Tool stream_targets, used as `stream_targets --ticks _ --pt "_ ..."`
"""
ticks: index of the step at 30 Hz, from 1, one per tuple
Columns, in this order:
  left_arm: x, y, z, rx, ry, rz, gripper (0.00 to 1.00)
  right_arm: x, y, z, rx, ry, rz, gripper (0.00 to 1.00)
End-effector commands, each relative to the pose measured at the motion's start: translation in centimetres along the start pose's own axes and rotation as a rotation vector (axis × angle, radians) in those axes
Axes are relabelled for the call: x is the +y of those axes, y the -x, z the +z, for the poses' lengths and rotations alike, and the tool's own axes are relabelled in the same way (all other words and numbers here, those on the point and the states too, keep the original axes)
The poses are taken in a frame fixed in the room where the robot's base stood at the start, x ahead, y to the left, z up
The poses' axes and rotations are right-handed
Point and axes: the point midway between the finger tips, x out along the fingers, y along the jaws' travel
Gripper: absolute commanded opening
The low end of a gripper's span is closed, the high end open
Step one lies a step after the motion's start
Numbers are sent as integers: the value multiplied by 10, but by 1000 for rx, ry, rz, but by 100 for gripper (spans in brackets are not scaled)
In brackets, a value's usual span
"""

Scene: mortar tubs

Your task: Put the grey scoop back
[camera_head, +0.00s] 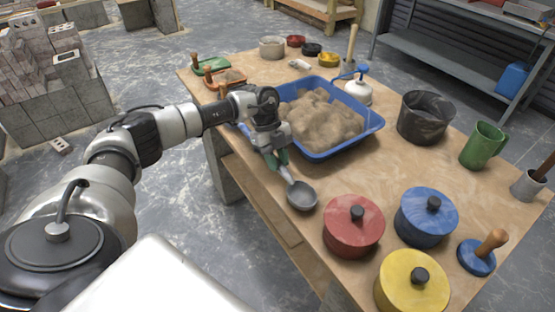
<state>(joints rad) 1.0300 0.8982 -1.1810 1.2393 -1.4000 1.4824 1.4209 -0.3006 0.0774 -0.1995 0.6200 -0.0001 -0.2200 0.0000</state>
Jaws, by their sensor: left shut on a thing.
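The grey scoop (302,195) has a round bowl, which shows near the table's left edge, left of the red lidded pot. My left gripper (280,165) is shut on the scoop's handle, at the near left corner of the blue tub. The fingers hide part of the handle. I cannot tell whether the bowl touches the table. The blue tub (345,146) holds a heap of sandy mortar (318,118). My right gripper is not in view.
Red (353,226), blue (426,217) and yellow (411,283) lidded pots stand at the near side. A black bucket (425,118), a green jug (483,146) and a white kettle-like vessel (355,90) stand beyond. Bare tabletop lies between the tub and the pots.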

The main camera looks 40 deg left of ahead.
Motion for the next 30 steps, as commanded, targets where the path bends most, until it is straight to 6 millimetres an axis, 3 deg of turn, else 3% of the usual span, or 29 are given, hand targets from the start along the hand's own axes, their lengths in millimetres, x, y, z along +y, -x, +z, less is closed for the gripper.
stream_targets --ticks 9,10,16,25,30 --pt "0 -4 2 0 0 -1 0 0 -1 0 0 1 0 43" --pt "0 -4 2 0 0 -1 26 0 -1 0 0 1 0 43" --pt "0 -4 2 0 0 -1 55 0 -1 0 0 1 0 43" --pt "0 -2 3 -1 0 0 55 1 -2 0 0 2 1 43" --pt "-1 20 3 -1 0 -4 55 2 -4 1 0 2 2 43"
